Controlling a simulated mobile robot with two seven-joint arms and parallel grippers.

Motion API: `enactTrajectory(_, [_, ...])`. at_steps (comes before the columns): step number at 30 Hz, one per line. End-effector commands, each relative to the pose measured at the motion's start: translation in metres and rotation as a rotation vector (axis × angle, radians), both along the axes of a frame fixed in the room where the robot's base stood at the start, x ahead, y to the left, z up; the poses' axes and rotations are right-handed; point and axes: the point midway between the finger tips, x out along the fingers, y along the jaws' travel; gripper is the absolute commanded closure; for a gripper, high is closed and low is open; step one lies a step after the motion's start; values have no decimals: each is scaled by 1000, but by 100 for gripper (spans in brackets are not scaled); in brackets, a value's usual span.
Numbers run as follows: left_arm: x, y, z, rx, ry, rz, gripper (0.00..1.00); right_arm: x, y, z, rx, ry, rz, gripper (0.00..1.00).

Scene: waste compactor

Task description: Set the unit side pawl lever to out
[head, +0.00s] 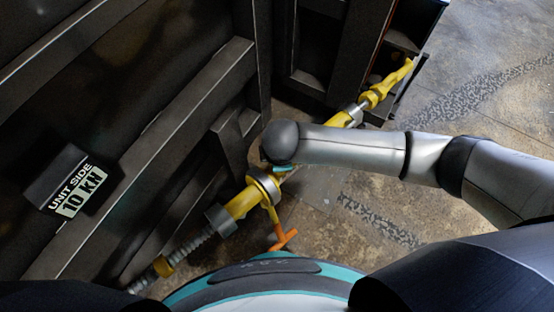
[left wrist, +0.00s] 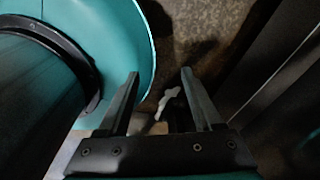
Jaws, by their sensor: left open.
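A yellow ratchet tensioner (head: 243,203) runs diagonally in the head view beside the dark unit wall. It has a threaded rod (head: 190,250) at its lower end and a yellow stem with an orange T-shaped handle (head: 284,238) hanging toward me. I cannot tell for sure which part is the pawl lever. My right arm crosses above the tensioner, its dark rounded end over the middle. A small teal part shows under it; the right gripper's fingers are hidden. My left gripper (left wrist: 160,75) is open in the left wrist view, with a small pale shape (left wrist: 167,102) showing between its fingers.
A label (head: 78,190) reading "UNIT SIDE 10 KN" sits on the dark ribbed wall (head: 190,110) at left. The tensioner's upper end reaches a dark frame (head: 405,40). Worn concrete floor (head: 490,90) is open at right. My teal base is close to the left gripper.

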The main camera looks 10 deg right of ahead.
Motion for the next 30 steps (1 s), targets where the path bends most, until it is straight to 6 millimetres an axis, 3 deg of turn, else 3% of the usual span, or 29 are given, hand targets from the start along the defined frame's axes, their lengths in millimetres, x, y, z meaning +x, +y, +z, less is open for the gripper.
enactTrajectory(4, [4,6,-6,7,-9,1,33,4,0,-12,0,0,0,50])
enactTrajectory(14, [14,16,-5,19,-25,2,33,5,0,-13,0,0,0,50])
enactTrajectory(27, [14,10,-5,12,-24,3,33,4,0,-13,1,0,0,100])
enactTrajectory(30, [14,9,-5,10,-24,3,33,4,0,-13,1,0,0,100])
